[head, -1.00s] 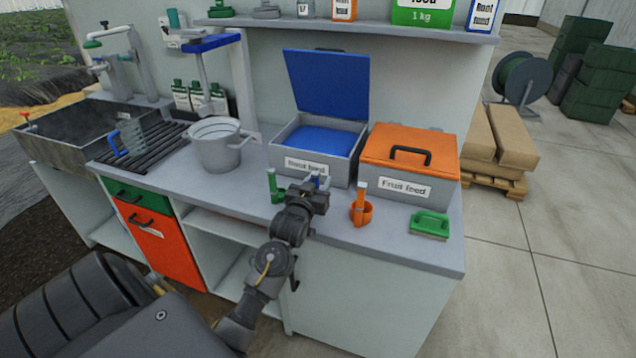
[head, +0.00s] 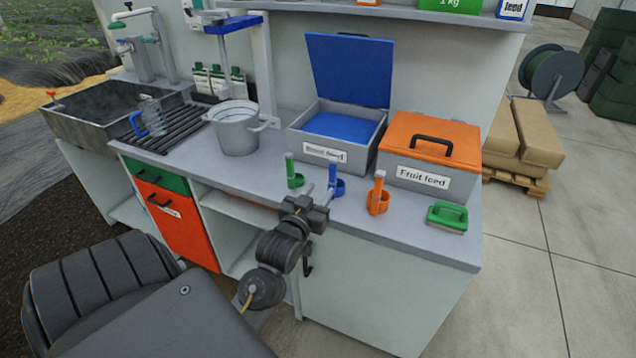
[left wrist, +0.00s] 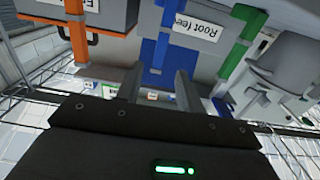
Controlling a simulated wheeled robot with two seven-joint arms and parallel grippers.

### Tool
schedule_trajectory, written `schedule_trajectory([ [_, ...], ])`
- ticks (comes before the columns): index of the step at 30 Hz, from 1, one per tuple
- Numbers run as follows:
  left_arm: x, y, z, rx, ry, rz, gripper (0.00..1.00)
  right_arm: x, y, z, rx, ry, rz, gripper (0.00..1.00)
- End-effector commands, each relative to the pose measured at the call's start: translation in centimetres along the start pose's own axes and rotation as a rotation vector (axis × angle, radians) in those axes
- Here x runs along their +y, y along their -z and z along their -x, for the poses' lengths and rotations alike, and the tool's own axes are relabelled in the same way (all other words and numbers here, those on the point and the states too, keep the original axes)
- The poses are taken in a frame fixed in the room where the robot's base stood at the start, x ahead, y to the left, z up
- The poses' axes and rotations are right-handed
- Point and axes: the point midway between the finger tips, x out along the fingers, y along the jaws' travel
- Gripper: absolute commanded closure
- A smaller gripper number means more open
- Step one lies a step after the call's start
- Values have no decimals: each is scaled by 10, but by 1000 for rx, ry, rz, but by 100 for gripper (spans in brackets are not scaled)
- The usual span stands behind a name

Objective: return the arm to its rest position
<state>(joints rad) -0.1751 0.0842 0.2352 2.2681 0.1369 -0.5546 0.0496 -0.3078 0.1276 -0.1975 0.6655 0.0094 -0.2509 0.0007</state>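My left gripper (head: 318,205) is in front of the counter's front edge, close to the blue scoop (head: 335,183) but apart from it. In the left wrist view its two fingers (left wrist: 157,85) are spread with nothing gripped; the blue scoop (left wrist: 158,45) shows beyond them. The blue scoop stands upright on the counter between the green scoop (head: 293,172) and the orange scoop (head: 378,195). My right gripper is not in view.
Behind the scoops are the root feed bin (head: 325,153), its blue lid raised, and the closed fruit feed bin (head: 425,180). A green brush (head: 447,218) lies at right. A grey bucket (head: 236,130) and sink (head: 90,115) are at left.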

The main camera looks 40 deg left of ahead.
Motion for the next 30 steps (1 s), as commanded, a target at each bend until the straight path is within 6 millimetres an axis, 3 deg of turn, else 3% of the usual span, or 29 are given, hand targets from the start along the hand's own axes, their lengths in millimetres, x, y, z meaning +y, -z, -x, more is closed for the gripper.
schedule_trajectory([
  [17,0,0,1,-1,-1,-1,62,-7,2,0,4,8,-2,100],
  [20,5,-9,6,-39,-15,-8,62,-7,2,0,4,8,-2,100],
  [23,21,-38,22,-166,-60,-32,62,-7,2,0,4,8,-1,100],
  [25,36,-70,46,-308,-110,-63,62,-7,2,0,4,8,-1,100],
  [30,68,-140,125,-673,-234,-158,62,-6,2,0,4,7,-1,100],
])
